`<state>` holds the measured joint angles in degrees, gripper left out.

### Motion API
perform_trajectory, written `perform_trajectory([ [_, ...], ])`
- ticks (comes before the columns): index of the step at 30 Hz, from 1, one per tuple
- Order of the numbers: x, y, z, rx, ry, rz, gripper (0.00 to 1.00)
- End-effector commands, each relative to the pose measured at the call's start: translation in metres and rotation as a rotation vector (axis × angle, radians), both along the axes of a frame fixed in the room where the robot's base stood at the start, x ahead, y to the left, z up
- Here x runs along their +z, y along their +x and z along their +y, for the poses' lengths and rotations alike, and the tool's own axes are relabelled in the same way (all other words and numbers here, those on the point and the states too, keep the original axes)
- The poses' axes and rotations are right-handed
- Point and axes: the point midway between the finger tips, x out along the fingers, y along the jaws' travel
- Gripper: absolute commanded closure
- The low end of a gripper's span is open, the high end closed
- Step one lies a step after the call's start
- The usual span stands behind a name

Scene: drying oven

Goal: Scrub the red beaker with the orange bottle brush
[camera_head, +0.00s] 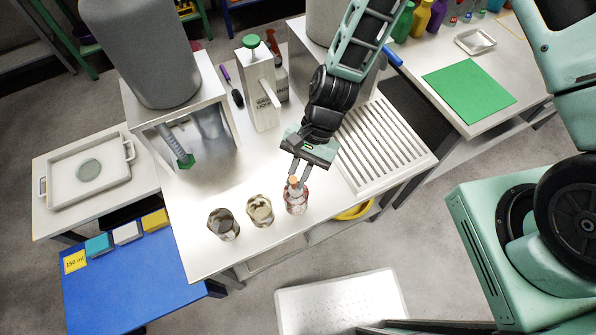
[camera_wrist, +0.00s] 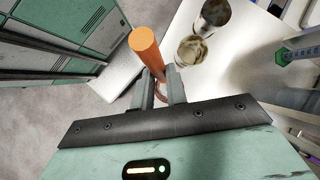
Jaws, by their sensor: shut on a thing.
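My gripper (camera_head: 297,177) is shut on the orange bottle brush (camera_head: 293,182), whose orange handle also shows large between the fingers in the wrist view (camera_wrist: 147,50). The red beaker (camera_head: 296,204), a clear glass with a reddish tint, stands upright on the white table directly below my gripper. The lower part of the brush appears to be inside the beaker, though its bristles are hard to make out. In the wrist view only a reddish bit of the beaker (camera_wrist: 161,91) shows between the fingers.
Two more glass beakers (camera_head: 260,211) (camera_head: 223,225) stand to the left, near the table's front edge. A slatted white rack (camera_head: 380,145) lies to the right.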

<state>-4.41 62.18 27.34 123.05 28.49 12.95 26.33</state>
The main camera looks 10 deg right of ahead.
Motion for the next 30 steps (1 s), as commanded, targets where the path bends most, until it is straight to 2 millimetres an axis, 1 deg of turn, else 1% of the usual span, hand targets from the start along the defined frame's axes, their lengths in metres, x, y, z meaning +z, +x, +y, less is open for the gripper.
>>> perform_trajectory([
  [1,-0.007,0.000,0.000,0.000,0.000,0.000,1.00],
  [16,-0.044,0.000,0.000,-0.001,0.000,0.000,1.00],
  [21,-0.050,0.000,0.000,-0.001,0.000,0.000,1.00],
  [30,-0.050,0.000,0.000,0.000,0.000,0.000,1.00],
])
